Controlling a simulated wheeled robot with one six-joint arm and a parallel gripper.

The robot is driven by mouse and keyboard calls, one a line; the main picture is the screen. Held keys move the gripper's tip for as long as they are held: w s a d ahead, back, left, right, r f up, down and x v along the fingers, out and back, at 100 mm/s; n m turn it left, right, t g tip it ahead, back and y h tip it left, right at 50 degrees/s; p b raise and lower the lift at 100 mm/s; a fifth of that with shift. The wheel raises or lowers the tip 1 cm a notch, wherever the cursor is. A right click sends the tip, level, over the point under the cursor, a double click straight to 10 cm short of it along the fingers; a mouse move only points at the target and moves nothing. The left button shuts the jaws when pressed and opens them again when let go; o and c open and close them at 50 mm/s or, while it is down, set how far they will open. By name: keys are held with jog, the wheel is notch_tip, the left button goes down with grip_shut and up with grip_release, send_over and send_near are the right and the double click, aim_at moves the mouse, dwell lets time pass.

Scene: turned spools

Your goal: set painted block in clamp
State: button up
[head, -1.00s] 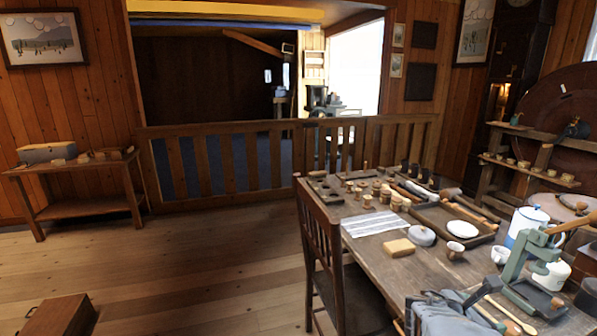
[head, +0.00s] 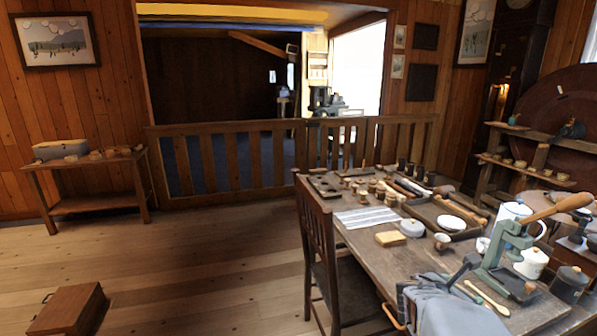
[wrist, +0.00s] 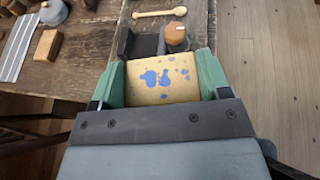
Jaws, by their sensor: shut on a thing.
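The painted block (wrist: 176,92), pale yellow with blue blotches, sits between the two green fingers of my gripper (wrist: 161,72) in the wrist view. The fingers press on its left and right sides. Just beyond the block, at the table edge, is a dark fixture (wrist: 144,46) that looks like the clamp, with a round wooden knob (wrist: 176,32) beside it. I cannot tell whether block and clamp touch. In the head view my gripper (head: 462,272) is low over the table's near side; the block is not clear there.
A green lever press (head: 508,240) with a wooden handle stands to the right. A wooden spoon (head: 487,298) lies near it. A tan block (head: 390,238), striped cloth (head: 366,220) and tray (head: 438,216) occupy the table. A chair (head: 322,250) stands at its left side.

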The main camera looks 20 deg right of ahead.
jog(key=w+a+r+n+t+y+p, duration=0.25)
jog(key=w+a+n+t, duration=0.35)
jog(key=w, duration=0.5)
jog(key=w+a+f+n+t+y+p, duration=0.1)
jog(key=w+a+n+t+y+p, duration=0.1)
jog(key=a, duration=1.1)
jog(key=w+a+n+t+y+p, duration=0.2)
jog(key=w+a+n+y+p, duration=0.2)
jog(key=w+a, duration=0.3)
jog(key=a+p, duration=0.1)
jog(key=a, duration=0.4)
jog(key=shift+w+a+f+y+p, duration=0.3)
jog(key=shift+a+f+y+p, duration=0.05)
jog(key=shift+f, duration=0.05)
jog(key=shift+a, duration=0.15)
